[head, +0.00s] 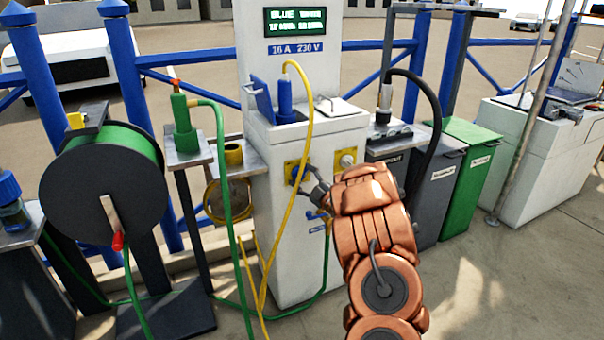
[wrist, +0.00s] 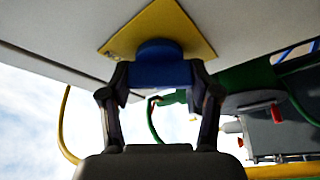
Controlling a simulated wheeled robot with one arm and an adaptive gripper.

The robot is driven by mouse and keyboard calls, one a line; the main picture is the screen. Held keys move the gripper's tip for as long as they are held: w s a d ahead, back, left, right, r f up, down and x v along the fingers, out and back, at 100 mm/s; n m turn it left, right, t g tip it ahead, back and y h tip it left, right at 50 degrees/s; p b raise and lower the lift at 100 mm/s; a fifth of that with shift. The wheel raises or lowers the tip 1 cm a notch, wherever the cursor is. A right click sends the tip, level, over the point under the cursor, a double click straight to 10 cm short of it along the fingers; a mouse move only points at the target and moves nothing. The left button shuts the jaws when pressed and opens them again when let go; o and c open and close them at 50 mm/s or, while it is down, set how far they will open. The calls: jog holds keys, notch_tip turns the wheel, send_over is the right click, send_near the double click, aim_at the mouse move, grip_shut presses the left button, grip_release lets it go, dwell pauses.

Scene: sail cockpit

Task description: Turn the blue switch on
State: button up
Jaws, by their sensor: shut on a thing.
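The blue switch (wrist: 160,73) is a round blue knob on a square yellow plate (wrist: 193,25) in the wrist view. The plate also shows on the front of the white power pedestal (head: 290,165) in the head view. My gripper (wrist: 160,80) is shut on the blue switch, with one finger on each side of it. In the head view my gripper (head: 302,186) reaches the plate from the right and hides most of the switch. The switch's turn position cannot be read.
A yellow cable (head: 306,110) hangs from a blue plug (head: 286,98) past my gripper. A second yellow plate with a white knob (head: 348,160) is close on the right. A green hose (head: 224,180) and hose reel (head: 110,190) stand left. Bins (head: 474,165) stand right.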

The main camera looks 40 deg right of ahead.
jog(key=shift+m+h, duration=0.3)
jog(key=shift+m, duration=0.5)
jog(key=shift+p, duration=0.3)
jog(key=o, duration=1.1)
jog(key=shift+o, duration=0.2)
jog(key=v, duration=1.2)
jog(key=shift+f, duration=0.2)
